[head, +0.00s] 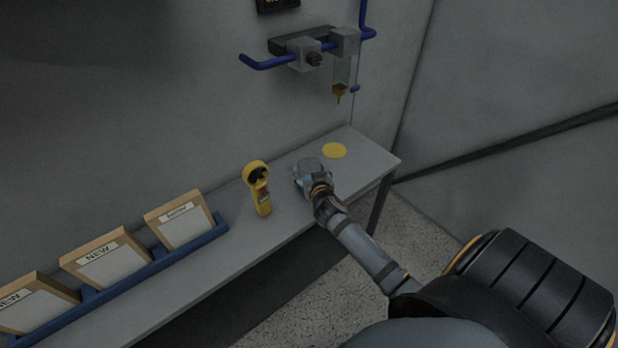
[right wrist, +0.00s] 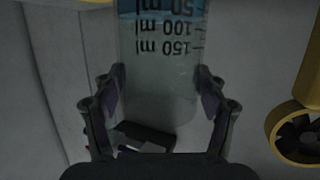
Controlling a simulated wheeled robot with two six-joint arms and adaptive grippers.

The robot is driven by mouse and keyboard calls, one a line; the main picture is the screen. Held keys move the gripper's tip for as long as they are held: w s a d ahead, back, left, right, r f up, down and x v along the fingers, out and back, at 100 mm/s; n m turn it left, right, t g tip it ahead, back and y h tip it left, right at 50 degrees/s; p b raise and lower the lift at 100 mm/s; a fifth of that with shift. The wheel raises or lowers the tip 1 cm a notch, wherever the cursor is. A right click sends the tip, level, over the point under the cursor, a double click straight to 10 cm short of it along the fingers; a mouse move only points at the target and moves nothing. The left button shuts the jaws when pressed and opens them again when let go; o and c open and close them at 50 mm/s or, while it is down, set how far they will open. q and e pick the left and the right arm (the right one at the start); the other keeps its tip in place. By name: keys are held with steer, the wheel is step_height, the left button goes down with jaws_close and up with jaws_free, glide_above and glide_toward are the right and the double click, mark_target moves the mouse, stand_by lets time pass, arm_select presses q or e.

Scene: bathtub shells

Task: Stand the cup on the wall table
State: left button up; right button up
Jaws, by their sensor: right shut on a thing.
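The cup (right wrist: 160,60) is a clear measuring cup with black ml marks and some blue at one end in the right wrist view. In the head view the cup (head: 308,166) is over the wall table (head: 376,160), close to its top; I cannot tell whether it touches. My right gripper (right wrist: 157,98) is shut on the cup, with one finger on each side. In the head view my right gripper (head: 317,188) hides part of the cup. The wall table is a long grey table along the wall. My left gripper is not in view.
A yellow handheld device (head: 257,188) stands on the table left of the cup. A yellow disc (head: 334,151) lies behind and right of it.

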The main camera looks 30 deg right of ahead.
mark_target(308, 169)
steer(key=shift+w+d+f, duration=0.25)
steer(key=shift+w+f, duration=0.25)
steer(key=shift+f, duration=0.15)
steer(key=shift+w+d+f, duration=0.25)
steer(key=shift+w+f, duration=0.2)
steer(key=shift+f, duration=0.15)
step_height(308, 169, down, 3)
steer(key=shift+w+f, duration=0.15)
steer(key=shift+f, duration=0.05)
steer(key=shift+f+b, duration=0.15)
steer(key=shift+b, duration=0.15)
steer(key=o, duration=1.1)
